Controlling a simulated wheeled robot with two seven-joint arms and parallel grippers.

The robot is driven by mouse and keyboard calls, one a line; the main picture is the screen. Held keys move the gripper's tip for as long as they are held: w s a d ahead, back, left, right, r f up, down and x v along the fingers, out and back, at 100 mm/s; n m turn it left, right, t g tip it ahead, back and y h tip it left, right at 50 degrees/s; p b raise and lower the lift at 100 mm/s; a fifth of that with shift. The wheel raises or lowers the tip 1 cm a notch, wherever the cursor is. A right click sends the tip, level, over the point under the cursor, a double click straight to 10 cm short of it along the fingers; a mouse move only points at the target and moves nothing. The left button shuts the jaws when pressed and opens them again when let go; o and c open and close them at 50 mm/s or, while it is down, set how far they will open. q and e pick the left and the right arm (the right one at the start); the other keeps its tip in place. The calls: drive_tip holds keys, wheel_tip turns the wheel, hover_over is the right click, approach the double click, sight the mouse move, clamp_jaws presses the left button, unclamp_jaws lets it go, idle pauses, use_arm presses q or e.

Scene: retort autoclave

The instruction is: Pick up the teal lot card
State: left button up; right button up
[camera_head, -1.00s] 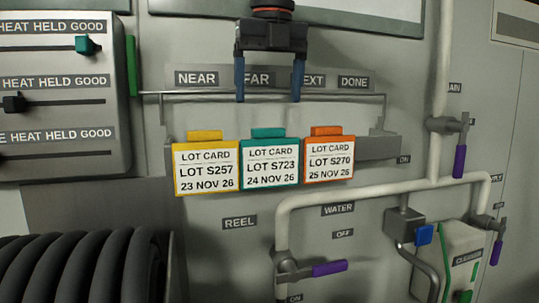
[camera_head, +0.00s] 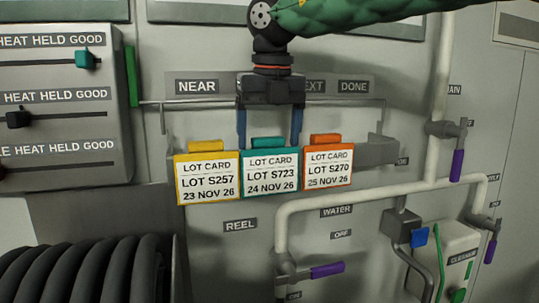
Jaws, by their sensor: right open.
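The teal lot card (camera_head: 270,173) hangs in the middle of a row of three cards, with a teal tab (camera_head: 268,143) on top. It reads LOT S723, 24 NOV 26. My right gripper (camera_head: 269,142) is above it, pointing down, with its two blue fingers apart. The fingers sit to the left and right of the teal tab, their tips at about its height in the picture. Whether they touch the tab or stand in front of it I cannot tell. My left gripper is not in view.
A yellow card (camera_head: 207,178) hangs close on the left and an orange card (camera_head: 328,167) close on the right. A thin rail (camera_head: 200,101) runs behind the gripper. White pipes (camera_head: 345,201) with purple handles are at the right. A black hose reel (camera_head: 85,270) is at lower left.

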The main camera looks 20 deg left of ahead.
drive_tip(key=c, duration=1.3)
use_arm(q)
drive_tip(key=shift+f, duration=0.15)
